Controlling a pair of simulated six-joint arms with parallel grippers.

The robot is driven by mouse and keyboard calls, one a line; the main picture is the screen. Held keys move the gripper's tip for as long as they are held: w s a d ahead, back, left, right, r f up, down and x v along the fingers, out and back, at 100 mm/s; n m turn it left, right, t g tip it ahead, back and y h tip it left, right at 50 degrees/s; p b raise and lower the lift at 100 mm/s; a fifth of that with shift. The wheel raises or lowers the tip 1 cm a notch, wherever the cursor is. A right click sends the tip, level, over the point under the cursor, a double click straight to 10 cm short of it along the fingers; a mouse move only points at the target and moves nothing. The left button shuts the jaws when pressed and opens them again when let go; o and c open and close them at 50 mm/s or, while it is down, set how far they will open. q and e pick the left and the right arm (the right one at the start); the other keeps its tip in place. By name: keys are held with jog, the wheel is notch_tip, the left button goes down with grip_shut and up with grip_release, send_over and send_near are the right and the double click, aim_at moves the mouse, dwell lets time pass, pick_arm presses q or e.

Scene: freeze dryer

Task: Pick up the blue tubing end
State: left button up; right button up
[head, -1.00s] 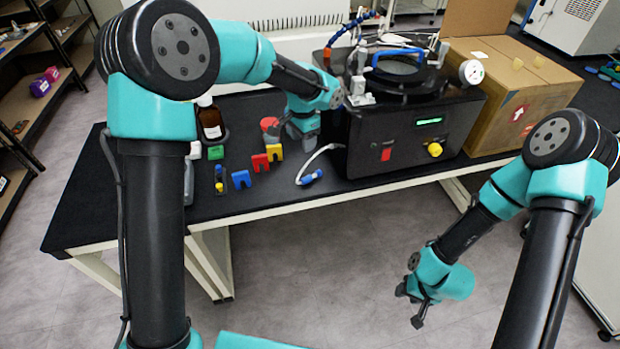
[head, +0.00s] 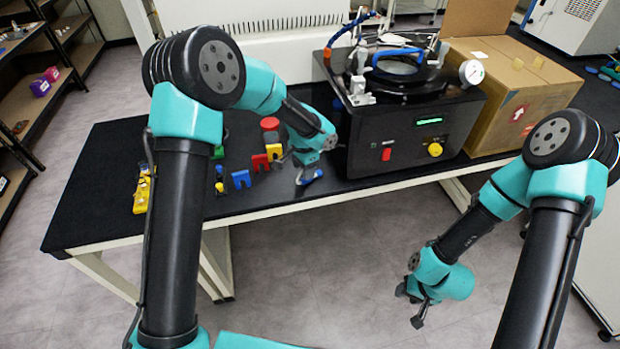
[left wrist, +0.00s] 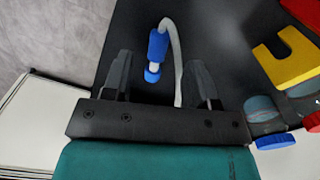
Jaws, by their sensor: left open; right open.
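The blue tubing end (head: 310,176) lies on the black bench (head: 104,190) near its front edge, in front of the freeze dryer; the left arm partly covers it in the head view. In the left wrist view the blue tubing end (left wrist: 156,52) with its white tube (left wrist: 176,60) shows between the open fingers of my left gripper (left wrist: 158,85), beyond the fingertips and left of centre. My left gripper (head: 304,170) is over it in the head view, its fingers hard to make out. My right gripper (head: 418,305) is open and empty, in front of the bench, low down.
The black freeze dryer (head: 400,135) stands right of the left gripper, with a cardboard box (head: 525,100) beyond. Red (head: 260,162), yellow (head: 275,151) and blue (head: 241,179) U-shaped blocks stand left of the gripper. A yellow rack (head: 141,195) is further left.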

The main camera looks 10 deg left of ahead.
pick_arm(q)
jog(key=shift+f, duration=0.1)
jog(key=shift+f, duration=2.5)
jog(key=shift+c, duration=0.4)
grip_shut()
